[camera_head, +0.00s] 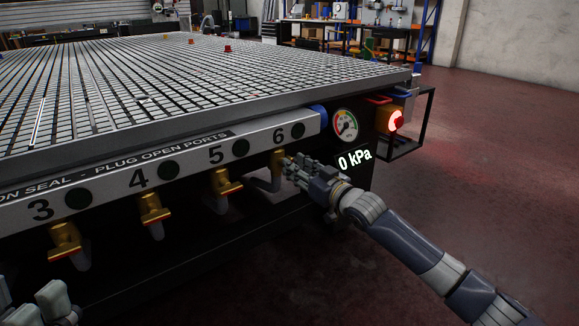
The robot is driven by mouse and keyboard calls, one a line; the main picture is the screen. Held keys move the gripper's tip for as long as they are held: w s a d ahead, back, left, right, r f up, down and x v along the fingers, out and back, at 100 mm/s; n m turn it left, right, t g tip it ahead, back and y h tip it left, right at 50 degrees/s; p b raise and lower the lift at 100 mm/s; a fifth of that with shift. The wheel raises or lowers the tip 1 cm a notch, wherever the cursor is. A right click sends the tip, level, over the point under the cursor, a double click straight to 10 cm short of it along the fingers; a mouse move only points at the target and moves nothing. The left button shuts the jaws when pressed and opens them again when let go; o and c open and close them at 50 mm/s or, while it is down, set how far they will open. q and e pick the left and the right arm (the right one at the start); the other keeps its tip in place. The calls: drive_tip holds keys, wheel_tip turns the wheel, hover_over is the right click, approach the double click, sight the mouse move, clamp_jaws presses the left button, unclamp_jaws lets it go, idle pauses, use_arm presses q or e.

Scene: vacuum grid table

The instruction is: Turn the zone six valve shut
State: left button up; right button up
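The zone six valve (277,159) is a brass-yellow fitting under the number 6 at the right end of the white numbered panel (262,141). A pale pipe shows below it. My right gripper (287,168) reaches in from the right, with its fingertips at the valve's right side. The fingers overlap the valve area, so whether they grip the handle is unclear. Part of my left gripper (38,304) shows at the bottom left corner, cut off by the frame, away from the zone six valve.
Similar yellow valves stand under 5 (224,184), 4 (153,210) and 3 (66,241). A gauge (345,125), a display reading 0 kPa (354,160) and a lit red button (397,120) are to the right. The grid table (180,85) lies above; open floor (480,170) is at right.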

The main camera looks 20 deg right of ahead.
drive_tip(key=shift+b+x, duration=0.45)
drive_tip(key=shift+x, duration=1.35)
clamp_jaws()
